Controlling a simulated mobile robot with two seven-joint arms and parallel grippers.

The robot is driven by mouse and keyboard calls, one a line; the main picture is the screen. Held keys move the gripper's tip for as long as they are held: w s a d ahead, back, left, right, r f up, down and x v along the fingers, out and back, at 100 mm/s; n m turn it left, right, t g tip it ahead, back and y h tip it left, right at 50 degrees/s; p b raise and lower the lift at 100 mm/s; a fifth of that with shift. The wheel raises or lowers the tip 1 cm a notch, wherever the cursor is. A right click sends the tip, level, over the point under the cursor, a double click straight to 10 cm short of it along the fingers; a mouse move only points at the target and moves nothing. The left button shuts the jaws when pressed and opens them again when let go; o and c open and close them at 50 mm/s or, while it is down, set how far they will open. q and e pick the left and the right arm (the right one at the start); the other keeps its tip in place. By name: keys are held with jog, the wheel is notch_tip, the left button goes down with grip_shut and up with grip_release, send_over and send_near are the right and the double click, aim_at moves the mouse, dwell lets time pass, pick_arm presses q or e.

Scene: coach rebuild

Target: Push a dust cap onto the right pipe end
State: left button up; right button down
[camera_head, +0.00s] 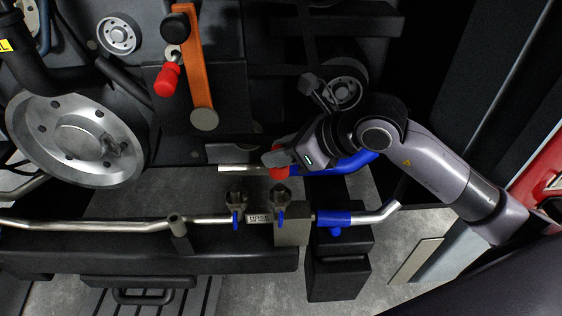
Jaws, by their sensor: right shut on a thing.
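My right gripper (272,160) comes in from the right and is shut on a small red dust cap (279,173), which its fingers partly hide. The cap is above the valve block in the picture, close to a pale pipe piece (238,168). A silver pipe runs across the front. Its right pipe end (388,209) is bare, bends upward past a blue sleeve (335,218), and lies right of and below the cap, apart from it. My left gripper is not in view.
Two valves with blue handles (236,216) stand on the pipe beside a small label plate. A blue hose (348,163) runs behind my right wrist. An orange lever (193,55) and another red cap-like part (167,80) are at upper left. Grey floor shows around the right pipe end.

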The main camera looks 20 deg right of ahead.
aim_at(288, 172)
jog(key=shift+f+b, duration=1.5)
jog(key=shift+f, duration=0.75)
jog(key=shift+f, duration=0.2)
jog(key=shift+b, duration=0.3)
jog(key=shift+f+b, duration=0.4)
jog(key=shift+b, duration=0.05)
